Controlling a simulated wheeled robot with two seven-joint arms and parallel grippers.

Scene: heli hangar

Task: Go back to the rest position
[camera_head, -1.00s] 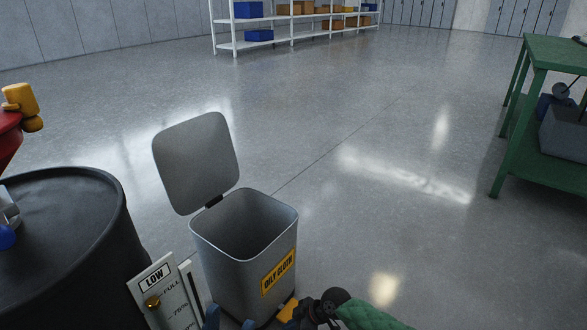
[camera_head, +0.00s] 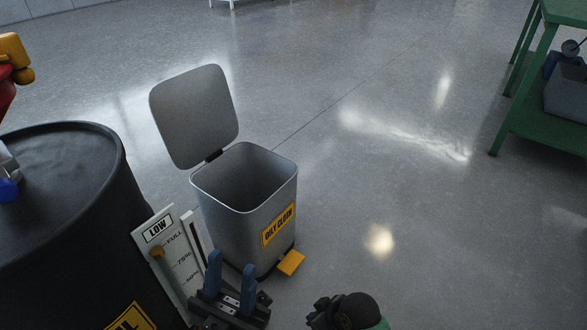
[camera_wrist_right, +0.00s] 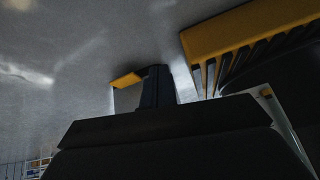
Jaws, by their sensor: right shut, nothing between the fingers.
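My left gripper (camera_head: 231,283) is at the bottom of the head view, its two blue fingers upright and apart, with nothing seen between them. It is in front of the grey bin and beside the level gauge. The black and green part of my right arm (camera_head: 350,312) shows at the bottom edge, right of the left gripper. In the right wrist view my right gripper (camera_wrist_right: 157,88) appears as dark, close-set fingers, shut and empty, above the floor.
A grey oily-cloth bin (camera_head: 222,215) stands with its lid (camera_head: 195,117) up and a yellow pedal (camera_head: 291,263) in front. A black drum (camera_head: 60,235) and gauge plate (camera_head: 176,262) are left. A green bench (camera_head: 540,125) stands at right. The floor between is clear.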

